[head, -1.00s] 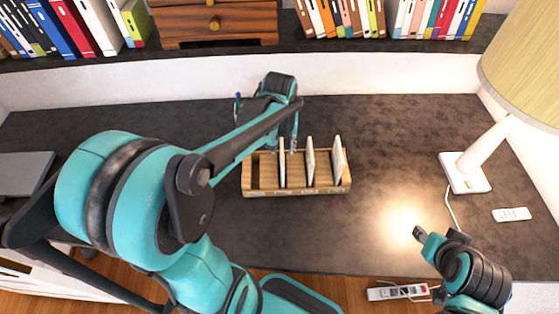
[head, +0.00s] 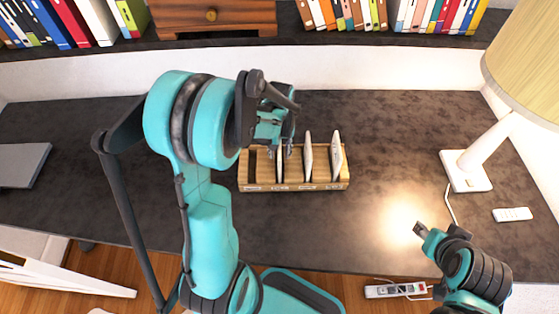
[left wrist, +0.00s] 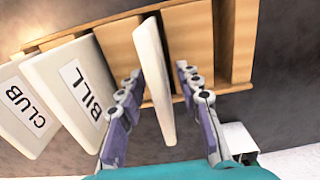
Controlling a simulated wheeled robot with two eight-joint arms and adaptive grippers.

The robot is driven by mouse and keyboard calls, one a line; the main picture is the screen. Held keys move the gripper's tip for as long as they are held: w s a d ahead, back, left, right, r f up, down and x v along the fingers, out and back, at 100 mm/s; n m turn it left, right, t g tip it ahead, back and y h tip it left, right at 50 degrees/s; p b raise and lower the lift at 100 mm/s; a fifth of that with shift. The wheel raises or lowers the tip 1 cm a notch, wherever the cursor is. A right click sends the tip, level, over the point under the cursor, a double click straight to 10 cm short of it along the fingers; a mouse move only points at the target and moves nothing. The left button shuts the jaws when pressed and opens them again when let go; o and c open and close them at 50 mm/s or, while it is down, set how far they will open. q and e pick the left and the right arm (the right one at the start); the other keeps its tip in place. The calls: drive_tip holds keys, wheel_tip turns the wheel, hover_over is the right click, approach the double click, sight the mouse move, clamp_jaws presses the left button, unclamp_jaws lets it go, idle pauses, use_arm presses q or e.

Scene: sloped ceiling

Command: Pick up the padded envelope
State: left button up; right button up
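A wooden slotted rack (head: 262,187) stands on the dark desk with three pale, thin, upright items in it. In the left wrist view, two items are labelled CLUB (left wrist: 22,110) and BILL (left wrist: 85,85). The third, a pale envelope-like item (left wrist: 156,85), is seen almost edge-on; I take it as the padded envelope, but its label is hidden. My left gripper (left wrist: 160,72) is open, one finger on each side of it, with gaps visible. In the head view, my left arm partly covers this item. My right gripper (head: 420,231) is over the desk's front right, away from the rack.
A lamp (head: 467,170) and a white remote (head: 512,214) are at the right. A grey flat object (head: 22,165) lies at the left. A shelf with books (head: 440,15) and a wooden drawer box (head: 213,16) runs along the back. The desk right of the rack is clear.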

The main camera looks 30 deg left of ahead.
use_arm(q)
drive_tip(key=shift+r, duration=0.1)
clamp_jaws()
drive_tip(key=shift+r+p, duration=0.4)
drive_tip(key=shift+r, duration=0.1)
wheel_tip(320, 180, up, 4)
drive_tip(key=p, duration=0.2)
drive_tip(key=shift+f+p, duration=0.1)
drive_tip(key=shift+p, duration=0.3)
drive_tip(key=s+d+r+p, duration=0.5)
drive_tip(key=s+d+r, duration=0.1)
drive_tip(key=d, duration=0.3)
drive_tip(key=shift+s, duration=0.9)
